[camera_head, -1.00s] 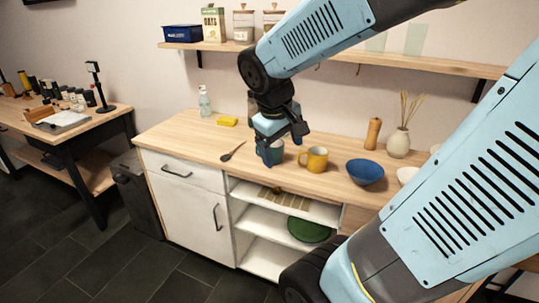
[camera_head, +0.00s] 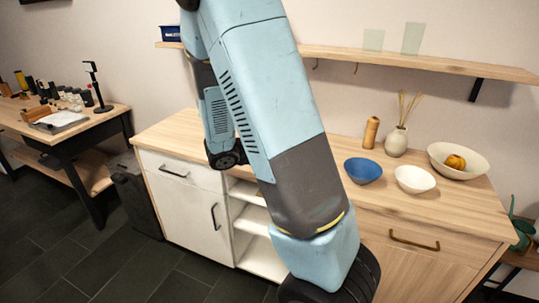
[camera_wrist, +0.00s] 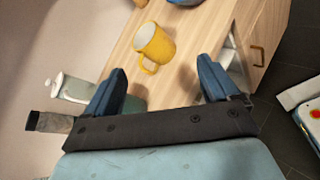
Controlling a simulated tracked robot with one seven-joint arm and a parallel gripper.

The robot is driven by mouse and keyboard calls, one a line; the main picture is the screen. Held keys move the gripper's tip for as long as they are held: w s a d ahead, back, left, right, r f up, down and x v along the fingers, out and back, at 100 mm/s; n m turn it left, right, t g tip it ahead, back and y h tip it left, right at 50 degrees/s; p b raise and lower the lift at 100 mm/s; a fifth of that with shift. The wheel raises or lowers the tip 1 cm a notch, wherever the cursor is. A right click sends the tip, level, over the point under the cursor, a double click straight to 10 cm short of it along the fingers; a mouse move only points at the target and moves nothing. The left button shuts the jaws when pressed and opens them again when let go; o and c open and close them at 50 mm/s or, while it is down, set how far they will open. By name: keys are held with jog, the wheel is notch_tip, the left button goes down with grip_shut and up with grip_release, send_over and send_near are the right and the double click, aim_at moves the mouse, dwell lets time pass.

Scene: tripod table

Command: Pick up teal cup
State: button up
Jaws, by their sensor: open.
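I cannot make out the teal cup in either current view. In the head view, my arm covers the part of the counter where a teal cup showed earlier. My gripper (camera_wrist: 160,88) shows in the wrist view, open, with its two dark blue fingers wide apart and wooden counter between and beyond them. Nothing is clearly held between the fingers. In the head view my gripper is hidden behind my arm.
A yellow mug (camera_wrist: 155,46) stands on the counter beyond the fingertips. A clear bottle (camera_wrist: 72,88) is beside the left finger. A blue bowl (camera_head: 363,170), white bowl (camera_head: 414,180), vase (camera_head: 397,143) and wooden mill (camera_head: 371,132) stand on the counter's right part.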

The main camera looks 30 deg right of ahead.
jog(key=w+a+f+n+t+h, duration=0.1)
jog(key=w+a+f+n+t, duration=0.2)
jog(key=w+f+n+t, duration=0.8)
jog(key=w+d, duration=0.2)
jog(key=d, duration=0.1)
jog(key=w+d+r+n+g, duration=0.1)
jog(key=w+d, duration=0.1)
jog(key=d, duration=0.2)
jog(key=w+d+r+g, duration=0.1)
jog(key=w+d, duration=0.2)
jog(key=d, duration=0.1)
jog(key=c, duration=0.9)
